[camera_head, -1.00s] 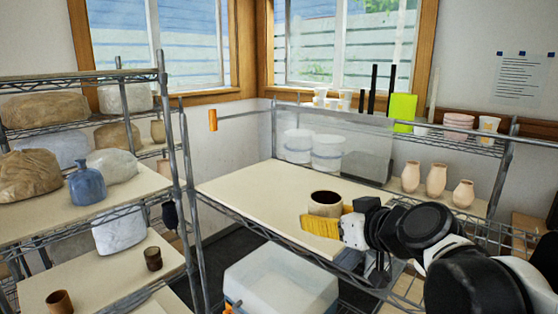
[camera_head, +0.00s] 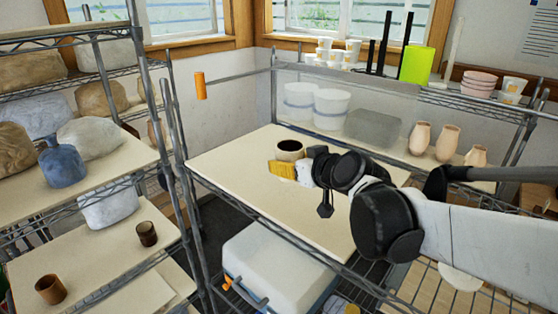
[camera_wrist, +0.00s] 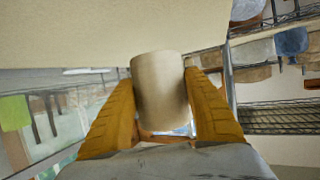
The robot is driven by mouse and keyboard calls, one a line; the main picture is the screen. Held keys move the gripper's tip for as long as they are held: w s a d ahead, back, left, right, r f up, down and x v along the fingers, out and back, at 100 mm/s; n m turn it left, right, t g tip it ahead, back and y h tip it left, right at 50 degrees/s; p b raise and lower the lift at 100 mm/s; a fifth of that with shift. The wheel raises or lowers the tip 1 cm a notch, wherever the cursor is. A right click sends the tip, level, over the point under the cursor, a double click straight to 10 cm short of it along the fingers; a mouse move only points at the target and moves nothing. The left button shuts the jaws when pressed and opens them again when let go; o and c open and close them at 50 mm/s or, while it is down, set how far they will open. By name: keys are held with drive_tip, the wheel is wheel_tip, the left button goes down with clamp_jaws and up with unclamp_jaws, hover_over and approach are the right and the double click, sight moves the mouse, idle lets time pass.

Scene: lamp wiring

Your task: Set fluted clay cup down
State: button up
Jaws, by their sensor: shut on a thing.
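The clay cup (camera_head: 290,150), pale outside with a dark inside, is upright over the far part of the cream board (camera_head: 232,172) on the middle rack. My gripper (camera_head: 284,169) has yellow fingers and is shut on the cup from the near side. In the wrist view the cup (camera_wrist: 159,90) sits between both fingers (camera_wrist: 160,108), and its plain-looking side fills the gap. I cannot tell whether its base touches the board. The fingers hide part of its lower side in the head view.
White tubs (camera_head: 331,109) and a grey block (camera_head: 373,128) stand behind a clear panel beyond the board. Pale vases (camera_head: 447,139) stand at the back right. Rack posts (camera_head: 181,139) rise at the left. The board's left and front are bare.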

sight(287, 189)
drive_tip(key=shift+w+a+f, duration=0.25)
drive_tip(key=shift+w+f, duration=0.15)
drive_tip(key=shift+w, duration=0.15)
wheel_tip(287, 189, down, 3)
drive_tip(key=shift+s+f, duration=0.1)
drive_tip(key=shift+f, duration=0.4)
drive_tip(key=o, duration=1.4)
drive_tip(key=shift+f, duration=0.1)
drive_tip(key=shift+c, duration=0.2)
